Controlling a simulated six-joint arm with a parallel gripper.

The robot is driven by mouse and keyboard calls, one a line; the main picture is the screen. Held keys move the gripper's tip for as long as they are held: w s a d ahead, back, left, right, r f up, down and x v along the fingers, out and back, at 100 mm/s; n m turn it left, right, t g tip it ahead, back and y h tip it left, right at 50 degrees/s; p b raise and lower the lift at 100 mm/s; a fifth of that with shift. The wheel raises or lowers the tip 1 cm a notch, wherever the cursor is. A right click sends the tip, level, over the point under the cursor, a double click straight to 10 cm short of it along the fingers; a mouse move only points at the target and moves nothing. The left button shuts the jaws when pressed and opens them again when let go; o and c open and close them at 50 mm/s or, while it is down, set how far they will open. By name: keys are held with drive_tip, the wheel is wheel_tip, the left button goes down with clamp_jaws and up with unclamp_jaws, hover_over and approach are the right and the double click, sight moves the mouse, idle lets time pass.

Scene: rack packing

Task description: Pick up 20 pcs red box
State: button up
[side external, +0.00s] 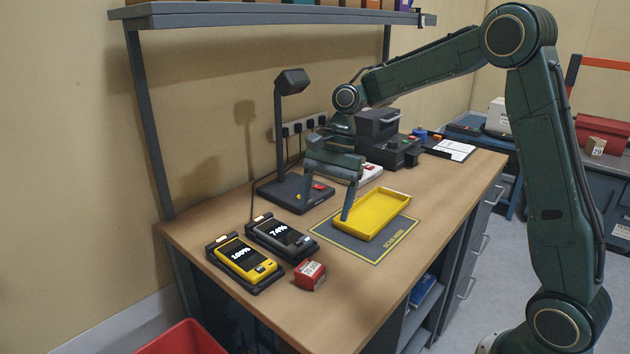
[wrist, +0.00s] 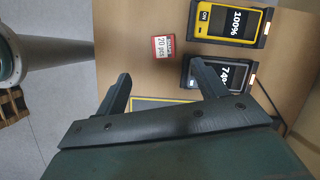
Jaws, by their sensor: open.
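The small red box (side external: 310,274) with a white label sits on the wooden table near its front left edge, beside the handheld devices. In the wrist view the red box (wrist: 162,46) shows its label reading 20 pcs, ahead of the finger tips. My gripper (side external: 326,207) is open and empty, above the table near the yellow tray, to the right of and behind the red box. In the wrist view the two fingers of my gripper (wrist: 160,84) are spread wide with nothing between them.
A yellow tray (side external: 387,198) lies on a grey scan mat (side external: 352,247). A yellow device (side external: 247,262) and a dark device (side external: 282,238) lie left of the red box. A black stand (side external: 290,190) rises at the back. A red bin (side external: 182,340) is below the table.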

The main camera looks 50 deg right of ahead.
sight(310, 267)
drive_tip(key=w+f+m, duration=0.1)
drive_tip(key=w+d+f, duration=0.1)
drive_tip(key=f, duration=0.1)
drive_tip(key=shift+m+g+y, duration=0.3)
drive_tip(key=shift+m, duration=0.1)
drive_tip(key=shift+s+a, duration=0.1)
drive_tip(key=shift+x, duration=4.2)
drive_tip(key=shift+f, duration=0.1)
drive_tip(key=shift+x, duration=2.5)
drive_tip(key=shift+s, duration=0.15)
